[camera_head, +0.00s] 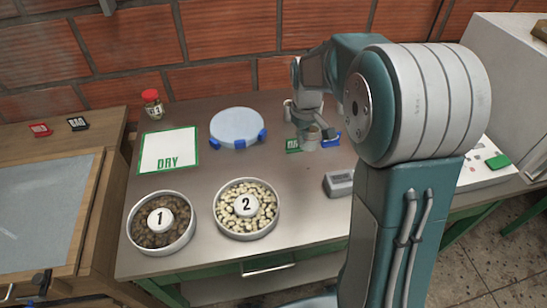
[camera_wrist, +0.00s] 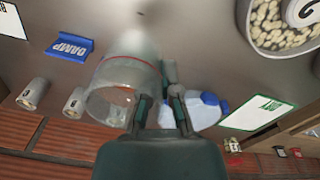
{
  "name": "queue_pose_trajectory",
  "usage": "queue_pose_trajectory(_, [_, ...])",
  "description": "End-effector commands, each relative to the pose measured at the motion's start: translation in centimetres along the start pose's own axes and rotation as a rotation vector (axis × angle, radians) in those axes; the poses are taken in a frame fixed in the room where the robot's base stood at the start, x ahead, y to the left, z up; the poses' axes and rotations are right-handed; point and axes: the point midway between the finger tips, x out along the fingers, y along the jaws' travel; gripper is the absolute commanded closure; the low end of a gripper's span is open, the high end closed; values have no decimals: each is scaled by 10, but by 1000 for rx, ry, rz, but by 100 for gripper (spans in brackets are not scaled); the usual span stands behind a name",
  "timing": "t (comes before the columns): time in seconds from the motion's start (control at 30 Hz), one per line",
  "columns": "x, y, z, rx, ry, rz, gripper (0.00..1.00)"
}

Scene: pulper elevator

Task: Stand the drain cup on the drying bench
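A clear cup with a red line round it, which I take as the drain cup (camera_wrist: 108,98), is large and close in the wrist view, its open mouth toward the camera. My gripper (camera_wrist: 160,105) has a finger on each side of the cup's near wall and appears shut on it. In the head view my gripper (camera_head: 305,112) is low over the back of the bench (camera_head: 195,115), and a pale cup (camera_head: 309,143) shows just below it. The arm hides part of this area. I cannot tell if the cup touches the bench. A white mat marked DRY (camera_head: 168,150) lies at the bench's left.
A blue-footed round disc (camera_head: 237,126) stands beside the mat. Bowl 1 (camera_head: 161,222) and bowl 2 (camera_head: 246,208) are in front. A blue DAMP sign (camera_wrist: 69,46) and two small labelled cups (camera_wrist: 33,94) are near the gripper. A red-lidded jar (camera_head: 152,103) stands behind the mat.

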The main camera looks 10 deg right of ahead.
Motion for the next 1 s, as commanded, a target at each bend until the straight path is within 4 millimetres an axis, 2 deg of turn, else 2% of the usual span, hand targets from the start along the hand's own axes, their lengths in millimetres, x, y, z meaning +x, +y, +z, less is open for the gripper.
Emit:
queue_pose_trajectory(0.1, [14,-20,-18,-5,-4,0,100])
queue_pose_trajectory(0.33, [50,-41,-39,-2,-2,1,100])
queue_pose_trajectory(0.57, [64,-49,-48,-1,-1,1,100])
queue_pose_trajectory(0.8, [97,-51,-50,1,-1,1,100])
queue_pose_trajectory(1.0, [98,-52,-50,1,0,2,100])
